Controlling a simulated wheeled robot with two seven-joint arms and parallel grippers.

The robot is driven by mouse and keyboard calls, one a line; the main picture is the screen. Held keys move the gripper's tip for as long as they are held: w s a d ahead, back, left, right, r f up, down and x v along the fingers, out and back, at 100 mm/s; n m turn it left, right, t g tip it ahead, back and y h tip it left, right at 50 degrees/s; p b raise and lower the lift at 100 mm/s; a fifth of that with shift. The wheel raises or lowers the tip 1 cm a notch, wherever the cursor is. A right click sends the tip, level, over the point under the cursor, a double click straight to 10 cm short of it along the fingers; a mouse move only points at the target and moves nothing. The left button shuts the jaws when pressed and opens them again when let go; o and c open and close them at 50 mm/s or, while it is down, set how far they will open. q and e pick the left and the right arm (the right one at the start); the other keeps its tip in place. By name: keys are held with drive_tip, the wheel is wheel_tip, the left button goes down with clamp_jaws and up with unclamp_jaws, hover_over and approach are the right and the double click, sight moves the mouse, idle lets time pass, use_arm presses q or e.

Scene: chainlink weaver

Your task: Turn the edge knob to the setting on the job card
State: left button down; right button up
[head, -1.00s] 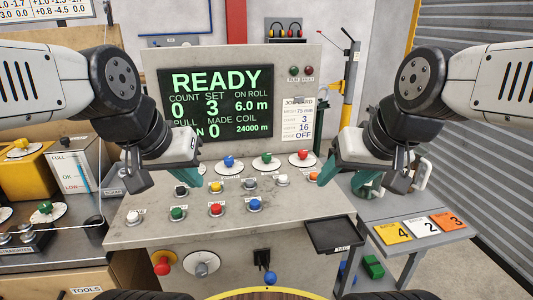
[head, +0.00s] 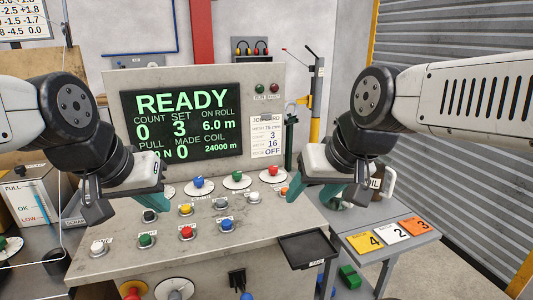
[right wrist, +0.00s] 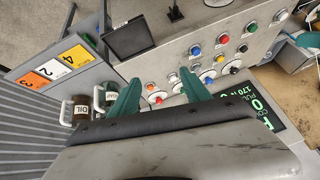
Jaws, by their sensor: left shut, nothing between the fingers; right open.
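The panel has blue (head: 197,182), green (head: 237,176) and red (head: 272,171) knobs on white dials, and a grey knob (head: 175,295) on a white dial on its front face, cut by the bottom edge. I cannot read which is the edge knob. The job card (head: 267,137) shows 75 mm, 3, 16 and OFF; its small labels are unclear. My left gripper (head: 150,198) is shut and empty above the panel's left part. My right gripper (head: 320,200) is open and empty near the panel's right end; its fingers (right wrist: 160,92) show in the right wrist view.
The display (head: 182,125) reads READY. Several push buttons sit in front of the dials. A black tray (head: 310,249) hangs off the panel's front right. A grey side table (head: 385,251) holds numbered cards (head: 398,231) and an OIL mug (head: 385,183).

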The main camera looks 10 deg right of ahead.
drive_tip(key=m+g+h, duration=0.2)
drive_tip(key=m+h, duration=0.3)
drive_tip(key=m, duration=0.2)
hover_over(237, 173)
drive_tip(key=s+a, duration=0.2)
wheel_tip(237, 173, down, 10)
drive_tip(key=x, duration=0.7)
drive_tip(key=shift+s+f, duration=0.3)
drive_tip(key=shift+f, duration=0.05)
drive_tip(key=shift+g, duration=0.3)
clamp_jaws()
